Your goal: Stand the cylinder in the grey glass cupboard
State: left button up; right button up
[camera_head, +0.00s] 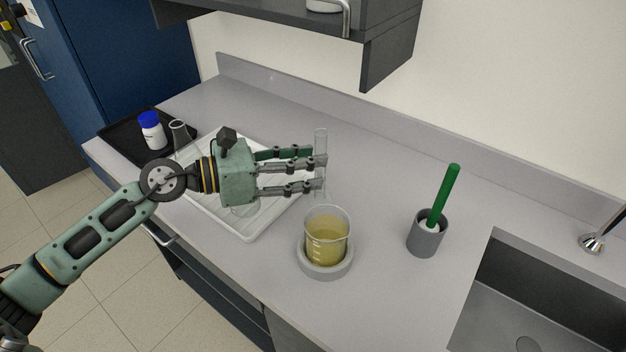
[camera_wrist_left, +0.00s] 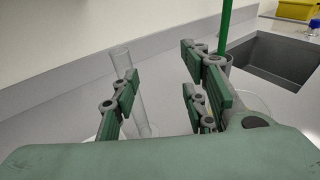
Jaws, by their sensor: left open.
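The cylinder (camera_head: 320,142) is a tall, narrow, clear glass tube standing upright on the worktop. It also shows in the left wrist view (camera_wrist_left: 127,68), behind and beside the left-hand finger. My left gripper (camera_head: 318,172) reaches in from the left, level, with its fingertips overlapping the cylinder in the head view. In the left wrist view the fingers (camera_wrist_left: 160,85) are spread apart with a gap between them. I cannot tell whether they touch the glass. The grey cupboard (camera_head: 390,50) hangs on the wall above the worktop, its inside mostly out of view. My right gripper is not seen.
A beaker of yellow liquid (camera_head: 327,240) stands on a round grey base (camera_head: 326,271) close to my fingers. A grey cup (camera_head: 427,236) holds a green rod (camera_head: 444,195). A white tray (camera_head: 256,226) lies under my gripper. A black tray (camera_head: 118,135) holds a blue-capped bottle (camera_head: 152,132). A sink (camera_head: 545,300) is right.

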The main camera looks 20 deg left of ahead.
aim_at(316, 144)
pick_arm(q)
jog(key=w+a+n+t, duration=0.2)
jog(key=a+t, duration=0.1)
jog(key=shift+w+r+t+y, duration=0.1)
jog(key=shift+w+t+y, duration=0.05)
jog(key=shift+t+y, duration=0.2)
jog(key=shift+w+d+p, duration=0.3)
jog(key=shift+w+p, duration=0.05)
jog(key=shift+p, duration=0.15)
jog(key=shift+w+d+p, duration=0.35)
jog(key=shift+w+d, duration=0.1)
jog(key=p+x, duration=0.2)
jog(key=x, duration=0.2)
jog(key=shift+w, duration=0.2)
jog(key=shift+w+d+f, duration=0.1)
jog(key=shift+d+f, duration=0.05)
jog(key=shift+f, duration=0.1)
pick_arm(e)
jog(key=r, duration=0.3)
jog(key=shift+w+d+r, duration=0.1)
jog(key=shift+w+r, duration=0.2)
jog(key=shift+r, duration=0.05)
pick_arm(q)
jog(key=shift+c, duration=0.5)
